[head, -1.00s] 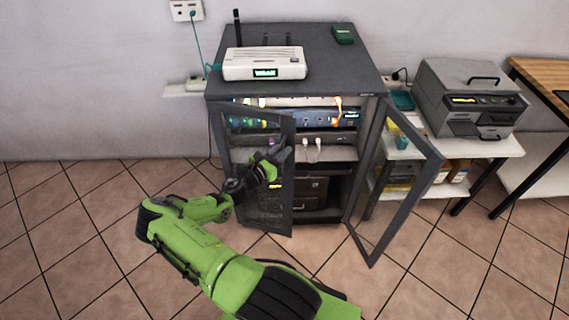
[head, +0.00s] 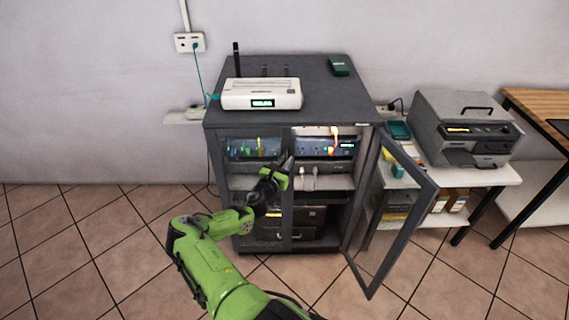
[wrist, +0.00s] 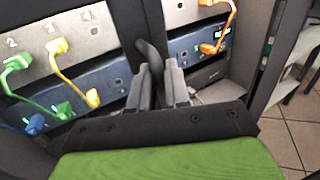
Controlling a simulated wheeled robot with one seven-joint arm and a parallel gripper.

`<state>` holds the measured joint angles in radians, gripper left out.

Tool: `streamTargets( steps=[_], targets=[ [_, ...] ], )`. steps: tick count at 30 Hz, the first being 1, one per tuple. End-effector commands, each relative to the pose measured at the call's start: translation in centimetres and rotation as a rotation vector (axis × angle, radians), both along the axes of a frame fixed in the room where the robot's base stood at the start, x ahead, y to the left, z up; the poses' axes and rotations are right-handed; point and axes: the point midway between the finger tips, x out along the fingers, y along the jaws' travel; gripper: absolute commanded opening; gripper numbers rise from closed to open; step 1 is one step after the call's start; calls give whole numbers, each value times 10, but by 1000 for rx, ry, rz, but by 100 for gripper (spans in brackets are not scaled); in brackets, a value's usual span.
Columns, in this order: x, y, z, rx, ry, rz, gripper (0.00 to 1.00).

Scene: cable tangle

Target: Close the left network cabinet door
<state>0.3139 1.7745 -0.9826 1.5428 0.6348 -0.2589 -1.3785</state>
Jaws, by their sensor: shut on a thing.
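The grey network cabinet (head: 300,80) stands against the wall. Its left door (head: 248,183), a dark frame with a see-through pane, now lies across the left half of the front, flush or nearly so; I cannot tell if it is latched. The right door (head: 412,215) stands wide open to the right. My gripper (head: 283,172) is at the left door's inner edge, about mid-height. In the wrist view my gripper (wrist: 162,88) is shut on a dark curved handle (wrist: 150,58) between its fingers.
A white router (head: 262,95) sits on the cabinet top. Devices with yellow, green and orange cables (wrist: 78,72) are inside. A printer (head: 465,128) stands on a white side table at the right. The tiled floor in front is clear.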

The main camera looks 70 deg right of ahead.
Motion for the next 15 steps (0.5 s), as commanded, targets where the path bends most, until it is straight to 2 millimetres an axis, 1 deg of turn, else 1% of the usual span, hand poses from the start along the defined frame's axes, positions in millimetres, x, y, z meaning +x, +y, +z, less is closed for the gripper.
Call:
streamTargets(
  steps=[1,4,5,7,8,15],
  targets=[
    [-1,-3,6,-13,-3,-1,0],
    [0,-3,7,-14,-4,0,0],
    [0,-3,7,-15,-4,1,19],
    [0,-3,8,-16,-3,1,29],
    [0,-3,7,-14,-4,1,31],
    [1,-2,4,-7,-4,3,31]
  ],
)
